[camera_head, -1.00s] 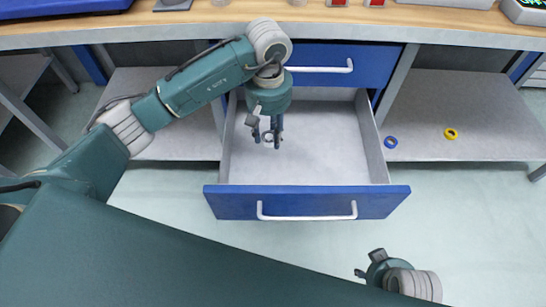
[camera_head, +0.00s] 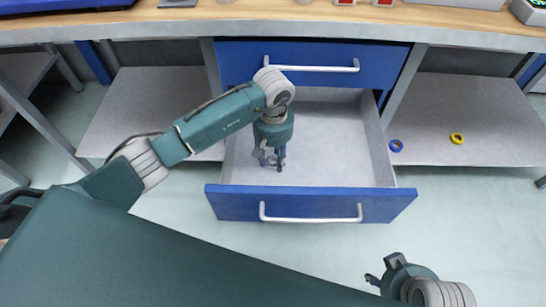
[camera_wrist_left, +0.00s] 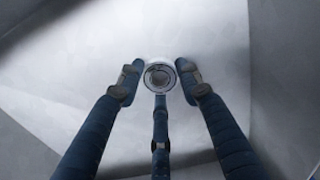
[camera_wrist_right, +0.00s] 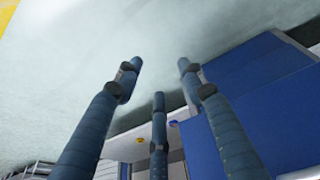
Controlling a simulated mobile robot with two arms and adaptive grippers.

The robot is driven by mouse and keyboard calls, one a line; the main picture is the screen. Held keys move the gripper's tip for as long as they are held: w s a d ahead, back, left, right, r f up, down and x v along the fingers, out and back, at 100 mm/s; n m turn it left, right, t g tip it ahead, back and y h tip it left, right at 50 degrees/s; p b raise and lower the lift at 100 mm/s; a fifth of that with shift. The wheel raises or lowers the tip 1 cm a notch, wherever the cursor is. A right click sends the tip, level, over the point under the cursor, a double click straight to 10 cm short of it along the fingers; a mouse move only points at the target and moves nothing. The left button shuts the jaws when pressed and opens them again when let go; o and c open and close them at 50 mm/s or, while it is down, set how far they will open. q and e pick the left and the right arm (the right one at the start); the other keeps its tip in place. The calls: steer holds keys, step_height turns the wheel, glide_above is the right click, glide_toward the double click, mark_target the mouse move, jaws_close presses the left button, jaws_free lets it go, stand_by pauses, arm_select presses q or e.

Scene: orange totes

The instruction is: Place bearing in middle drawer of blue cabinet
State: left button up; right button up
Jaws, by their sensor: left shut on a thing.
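The middle drawer (camera_head: 340,176) of the blue cabinet is pulled open, with a grey inside, a blue front and a white handle. My left gripper (camera_head: 272,161) is inside the drawer's outline in the head view, near its left side and front. It is shut on the bearing (camera_wrist_left: 159,76), a small silver ring that shows between the fingertips in the left wrist view. The drawer's grey floor lies behind the bearing there. The bearing is small and partly hidden by the fingers in the head view. My right gripper (camera_wrist_right: 160,75) is empty, fingers apart, away from the drawer.
A shut blue drawer (camera_head: 310,64) is above the open one, under the wooden worktop (camera_head: 240,12). A blue ring (camera_head: 396,146) and a yellow ring (camera_head: 457,138) lie on the grey shelf to the right. The drawer floor right of my left gripper is clear.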

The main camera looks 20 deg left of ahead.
mark_target(273, 161)
arm_select(q)
steer(key=shift+f, duration=0.15)
steer(key=o, duration=1.2)
arm_select(e)
steer(key=shift+r, duration=0.1)
arm_select(q)
steer(key=shift+r, duration=0.2)
step_height(273, 161, up, 12)
steer(key=p, duration=0.1)
steer(key=shift+p, duration=0.4)
arm_select(e)
steer(key=s+x, duration=0.1)
steer(key=x, duration=0.5)
steer(key=shift+f, duration=0.5)
steer(key=shift+w+a, duration=0.1)
